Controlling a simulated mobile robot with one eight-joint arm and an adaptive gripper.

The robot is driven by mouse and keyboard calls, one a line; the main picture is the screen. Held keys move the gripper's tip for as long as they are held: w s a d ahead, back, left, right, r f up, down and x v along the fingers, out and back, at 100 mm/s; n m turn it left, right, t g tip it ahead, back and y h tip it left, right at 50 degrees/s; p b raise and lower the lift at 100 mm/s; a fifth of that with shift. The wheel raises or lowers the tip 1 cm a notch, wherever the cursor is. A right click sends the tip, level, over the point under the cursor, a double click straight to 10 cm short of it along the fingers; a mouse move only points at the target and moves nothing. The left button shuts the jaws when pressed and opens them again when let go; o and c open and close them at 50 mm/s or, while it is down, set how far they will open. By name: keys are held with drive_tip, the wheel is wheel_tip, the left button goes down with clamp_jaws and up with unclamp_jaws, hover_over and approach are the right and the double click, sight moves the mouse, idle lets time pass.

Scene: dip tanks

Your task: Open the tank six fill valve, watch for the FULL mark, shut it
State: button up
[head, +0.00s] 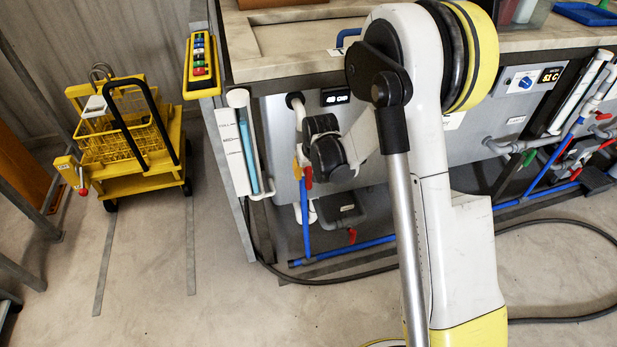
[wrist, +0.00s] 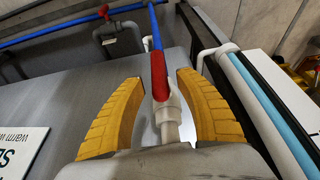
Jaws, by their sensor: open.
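The fill valve's red lever (wrist: 158,75) stands between the fingers of my gripper (wrist: 158,105) in the wrist view. Both yellow fingers are open, one on each side, with visible gaps to the lever. The lever lines up with the blue pipe (wrist: 154,25) beyond it, above a white valve body (wrist: 172,108). In the head view my gripper (head: 303,172) is at the tank front, partly hidden by my arm; the red lever (head: 309,178) shows beside it.
A second red handle (head: 352,235) sits on a grey drain pipe below. A blue pipe (head: 345,250) and dark hose (head: 300,281) run low along the tank. A yellow button pendant (head: 201,65) hangs by the left corner. A yellow basket trolley (head: 128,140) stands left; floor between is clear.

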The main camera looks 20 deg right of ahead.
drive_tip(key=shift+w+f, duration=0.15)
drive_tip(key=shift+f, duration=0.2)
clamp_jaws()
